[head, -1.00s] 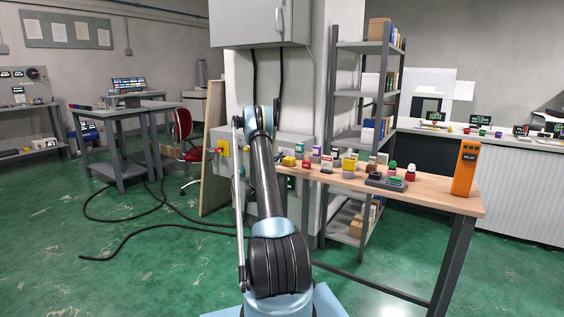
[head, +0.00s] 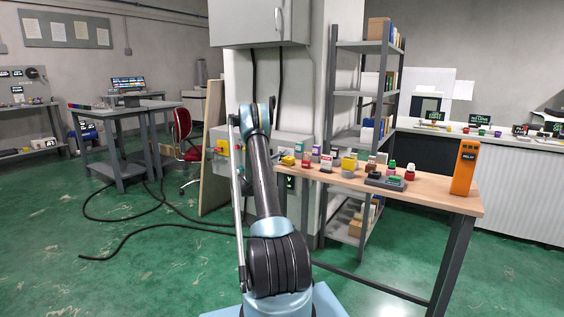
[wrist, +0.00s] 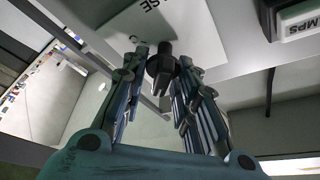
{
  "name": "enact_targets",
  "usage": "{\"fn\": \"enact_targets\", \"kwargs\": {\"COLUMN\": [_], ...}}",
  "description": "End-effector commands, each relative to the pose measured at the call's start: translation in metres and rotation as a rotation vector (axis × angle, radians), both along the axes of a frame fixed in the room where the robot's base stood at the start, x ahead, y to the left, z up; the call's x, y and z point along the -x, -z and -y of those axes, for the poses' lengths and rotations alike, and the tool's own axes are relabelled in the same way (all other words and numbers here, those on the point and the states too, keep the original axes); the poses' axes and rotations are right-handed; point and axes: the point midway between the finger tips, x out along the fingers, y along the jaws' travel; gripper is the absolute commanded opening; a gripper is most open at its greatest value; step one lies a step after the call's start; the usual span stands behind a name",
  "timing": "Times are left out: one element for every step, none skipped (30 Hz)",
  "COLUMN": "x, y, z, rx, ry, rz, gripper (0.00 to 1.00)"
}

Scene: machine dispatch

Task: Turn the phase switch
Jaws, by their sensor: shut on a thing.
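The phase switch shows in the wrist view as a black knob (wrist: 162,66) on a pale plate (wrist: 112,30). Part of a word ending in "SE" is readable on the plate, turned over in the picture. My gripper (wrist: 163,72) has its two fingers on either side of the knob and is shut on it. In the head view my arm covers the gripper and the switch, in front of the grey wall box (head: 298,144). The knob's pointing direction is hard to read.
A yellow plate with a red button (head: 221,147) is on the left of the box. A wooden bench (head: 430,196) with several small parts and an orange relay unit (head: 465,168) stands to the right. A label ending in "MPS" (wrist: 300,22) sits beside the switch plate.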

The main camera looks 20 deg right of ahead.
Motion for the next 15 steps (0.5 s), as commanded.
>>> {"fn": "enact_targets", "kwargs": {"x": [0.0023,0.0024,0.0024,0.0024,0.0024,0.0025,0.0025,0.0025,0.0023,0.0021,0.0019,0.0018,0.0016,0.0015,0.0015], "y": [0.0006,0.0006,0.0006,0.0006,0.0007,0.0007,0.0007,0.0007,0.0007,0.0006,0.0006,0.0005,0.0005,0.0005,0.0006], "z": [0.0007,0.0009,0.0009,0.001,0.0011,0.0012,0.0012,0.0012,0.0012,0.0012,0.0012,0.0012,0.0012,0.0011,0.0008], "rx": [-0.001,-0.001,-0.001,-0.001,-0.001,-0.001,-0.001,-0.001,0.0,0.0,0.0,-0.001,0.0,0.0,0.0], "ry": [0.004,0.004,0.005,0.005,0.005,0.005,0.005,0.005,0.004,0.004,0.004,0.004,0.003,0.003,0.003], "rz": [0.001,0.001,0.001,0.001,0.001,0.001,0.001,0.001,0.0,0.0,0.0,0.0,0.0,0.0,0.0], "gripper": [0.03,0.03,0.03,0.03,0.03,0.03,0.32,0.32,0.32,0.32,0.32,0.32,0.32,0.32,0.32]}}
